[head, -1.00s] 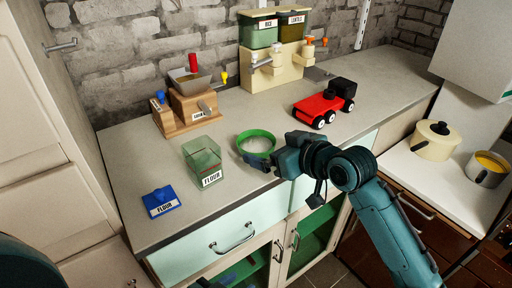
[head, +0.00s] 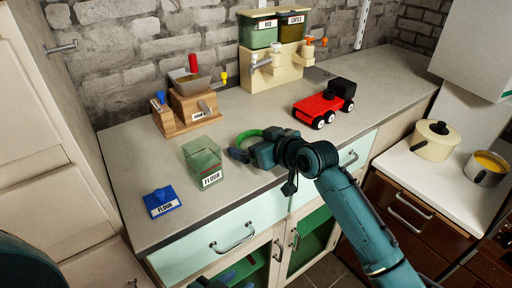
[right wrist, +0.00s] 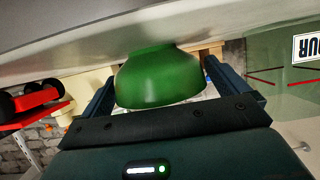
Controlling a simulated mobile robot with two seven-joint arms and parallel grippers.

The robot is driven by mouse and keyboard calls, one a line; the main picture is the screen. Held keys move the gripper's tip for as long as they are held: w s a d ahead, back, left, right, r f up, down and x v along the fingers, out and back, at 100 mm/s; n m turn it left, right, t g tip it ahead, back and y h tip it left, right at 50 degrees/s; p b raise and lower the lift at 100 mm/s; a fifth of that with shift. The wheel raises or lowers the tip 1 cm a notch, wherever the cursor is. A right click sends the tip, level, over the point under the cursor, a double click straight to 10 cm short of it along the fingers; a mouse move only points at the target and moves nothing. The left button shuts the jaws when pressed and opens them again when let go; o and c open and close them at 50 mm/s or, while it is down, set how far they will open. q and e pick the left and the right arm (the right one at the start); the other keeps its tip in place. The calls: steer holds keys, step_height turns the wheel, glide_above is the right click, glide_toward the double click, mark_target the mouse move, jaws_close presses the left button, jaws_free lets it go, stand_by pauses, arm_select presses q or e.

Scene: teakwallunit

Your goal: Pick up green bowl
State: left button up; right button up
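The green bowl (head: 250,133) sits on the counter near its front edge, mostly hidden behind my right gripper (head: 253,146) in the head view. In the right wrist view, the green bowl (right wrist: 160,80) is between the two fingers of my right gripper (right wrist: 162,78). The fingers are apart, one on each side of the bowl. There is a small gap at the left finger, and the right finger is very close to the bowl. A dark part at the bottom edge of the head view looks like my left gripper (head: 205,284); its fingers are too cut off to judge.
A red and black toy truck (head: 322,105) is to the right. A dispenser (head: 275,70) and wooden grinder (head: 190,105) stand behind. The counter (head: 240,104) is clear between them.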

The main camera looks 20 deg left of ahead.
steer(key=c, duration=0.9)
steer(key=shift+c, duration=0.2)
steer(key=shift+r, duration=0.1)
